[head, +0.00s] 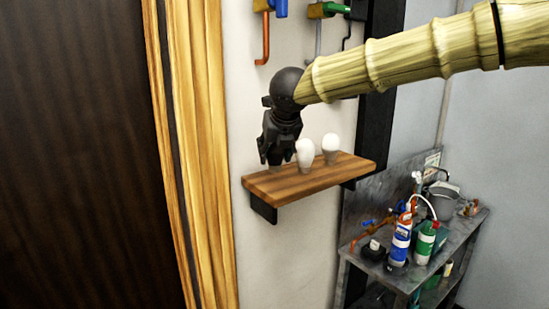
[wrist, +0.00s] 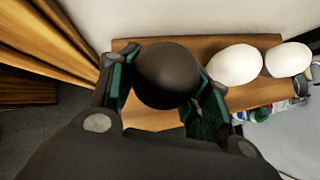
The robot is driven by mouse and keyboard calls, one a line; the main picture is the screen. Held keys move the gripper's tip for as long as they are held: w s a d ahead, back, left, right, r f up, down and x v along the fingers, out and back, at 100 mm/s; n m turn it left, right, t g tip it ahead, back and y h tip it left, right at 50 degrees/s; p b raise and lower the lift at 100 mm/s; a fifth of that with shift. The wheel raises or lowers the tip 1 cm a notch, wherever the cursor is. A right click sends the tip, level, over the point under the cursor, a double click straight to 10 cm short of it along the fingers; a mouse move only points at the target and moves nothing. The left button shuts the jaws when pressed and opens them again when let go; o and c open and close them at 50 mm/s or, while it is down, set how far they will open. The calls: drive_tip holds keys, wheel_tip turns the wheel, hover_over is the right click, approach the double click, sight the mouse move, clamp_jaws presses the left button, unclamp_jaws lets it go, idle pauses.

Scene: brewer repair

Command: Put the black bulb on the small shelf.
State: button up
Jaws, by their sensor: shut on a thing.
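The black bulb (wrist: 167,75) is between the fingers of my gripper (wrist: 160,95) in the wrist view, its round top toward the camera. My gripper is shut on it. In the head view my gripper (head: 276,155) points down at the left end of the small wooden shelf (head: 330,174); its fingers largely hide the bulb there. The shelf also shows in the wrist view (wrist: 150,118), beneath the bulb. I cannot tell whether the bulb's base touches the shelf.
Two white bulbs, one near (head: 306,152) and one farther right (head: 331,143), stand on the shelf right of my gripper. The nearer one is very close to the fingers. A wooden door frame (head: 205,150) is at the left. A cluttered metal bench (head: 440,262) stands lower right.

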sight(275, 161)
drive_tip(key=shift+w+r, duration=0.1)
drive_tip(key=shift+w, duration=0.2)
drive_tip(key=shift+w+f+p, duration=0.25)
drive_tip(key=shift+p, duration=0.25)
drive_tip(key=shift+f+p, duration=0.5)
drive_tip(key=shift+f, duration=1.1)
drive_tip(key=shift+f, duration=0.15)
drive_tip(key=o, duration=1.1)
drive_tip(key=shift+c, duration=0.2)
drive_tip(key=shift+r, duration=0.2)
drive_tip(key=b+v, duration=0.3)
drive_tip(key=v, duration=0.9)
drive_tip(key=shift+f, duration=0.1)
